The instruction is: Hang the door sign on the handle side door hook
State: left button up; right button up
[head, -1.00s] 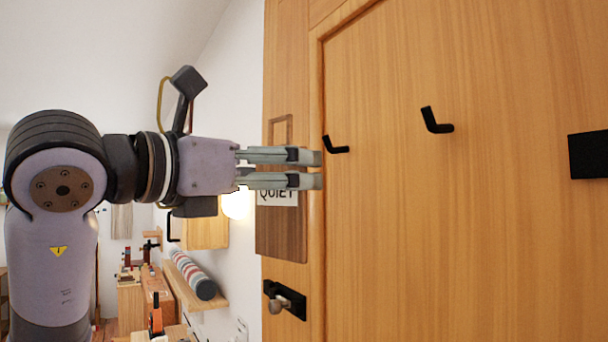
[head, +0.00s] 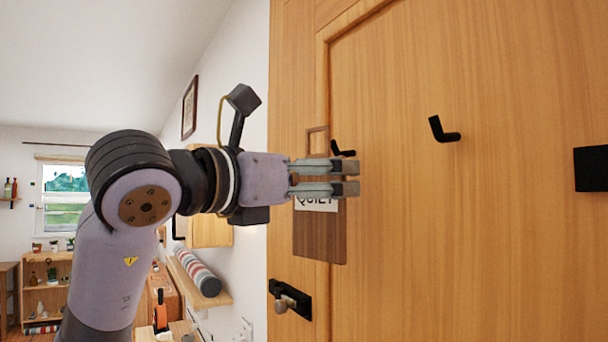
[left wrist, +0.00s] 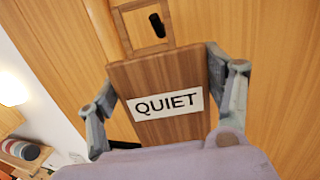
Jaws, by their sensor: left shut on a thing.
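The door sign (head: 320,235) is a brown wooden board with a white QUIET label and a square open loop on top. My left gripper (head: 350,178) is shut on the board, which hangs upright in front of the door. The handle side door hook (head: 342,149) is black and sits just right of the loop in the head view, partly behind my fingers. In the left wrist view the sign (left wrist: 145,75) is between my fingers, and the hook (left wrist: 157,25) shows through the loop opening. I cannot tell whether the loop touches the hook. My right gripper is not in view.
A second black hook (head: 443,130) is further right on the wooden door (head: 500,250). The door handle (head: 290,298) is below the sign. A dark plate (head: 591,168) is at the right edge. A wall shelf (head: 205,285) with a striped roll is at the left.

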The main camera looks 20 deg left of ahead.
aim_at(352, 198)
pick_arm(q)
jog(key=w+d, duration=0.1)
jog(key=w+d+f, duration=0.1)
jog(key=shift+w+f, duration=0.1)
jog(key=shift+w, duration=0.25)
jog(key=shift+w+d+f+b, duration=0.15)
jog(key=shift+d+f+b, duration=0.05)
jog(key=shift+f+b, duration=0.4)
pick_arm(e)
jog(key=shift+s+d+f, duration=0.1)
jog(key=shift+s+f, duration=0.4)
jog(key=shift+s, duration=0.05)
pick_arm(q)
jog(key=shift+w+d+f, duration=0.1)
jog(key=shift+f, duration=0.05)
jog(key=o, duration=1.2)
jog(key=shift+w, duration=0.2)
jog(key=shift+r, duration=0.2)
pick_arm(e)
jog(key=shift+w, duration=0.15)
pick_arm(q)
jog(key=shift+s+r, duration=0.1)
jog(key=shift+s, duration=0.05)
